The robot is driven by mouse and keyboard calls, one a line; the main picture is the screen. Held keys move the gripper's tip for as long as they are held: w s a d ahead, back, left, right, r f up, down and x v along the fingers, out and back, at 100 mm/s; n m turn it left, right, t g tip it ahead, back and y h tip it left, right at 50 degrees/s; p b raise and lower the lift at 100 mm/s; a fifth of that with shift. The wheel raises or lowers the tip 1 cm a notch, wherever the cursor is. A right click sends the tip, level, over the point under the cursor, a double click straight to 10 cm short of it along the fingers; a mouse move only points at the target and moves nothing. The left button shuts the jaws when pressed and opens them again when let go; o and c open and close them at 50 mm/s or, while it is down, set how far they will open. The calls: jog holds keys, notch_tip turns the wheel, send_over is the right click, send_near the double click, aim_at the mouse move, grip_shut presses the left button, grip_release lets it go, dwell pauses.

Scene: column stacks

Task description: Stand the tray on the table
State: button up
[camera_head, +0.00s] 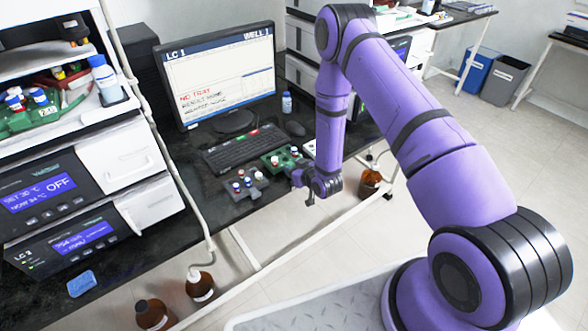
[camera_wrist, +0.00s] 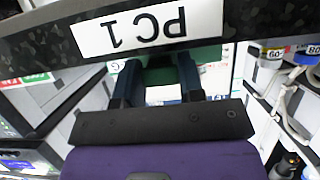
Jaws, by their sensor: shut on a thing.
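A green tray (camera_head: 282,158) with small capped vials is at the table's front edge, right of the keyboard. My gripper (camera_head: 297,179) is at its near right side, shut on it. The wrist view shows the dark fingers (camera_wrist: 160,82) with green tray surface (camera_wrist: 207,56) beyond them. I cannot tell whether the tray touches the table. A grey tray (camera_head: 243,187) with several vials stands on the dark table (camera_head: 190,178) to the left. Another green tray (camera_head: 35,118) with vials sits in the left unit.
A monitor (camera_head: 218,75) reading "NO TRAY", a keyboard (camera_head: 240,148), a mouse (camera_head: 295,128) and a small bottle (camera_head: 287,102) stand behind the trays. The table edge carries a "PC 1" label (camera_wrist: 150,30) close to my gripper. Brown bottles (camera_head: 200,285) stand below.

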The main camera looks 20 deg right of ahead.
jog(key=shift+f, duration=0.6)
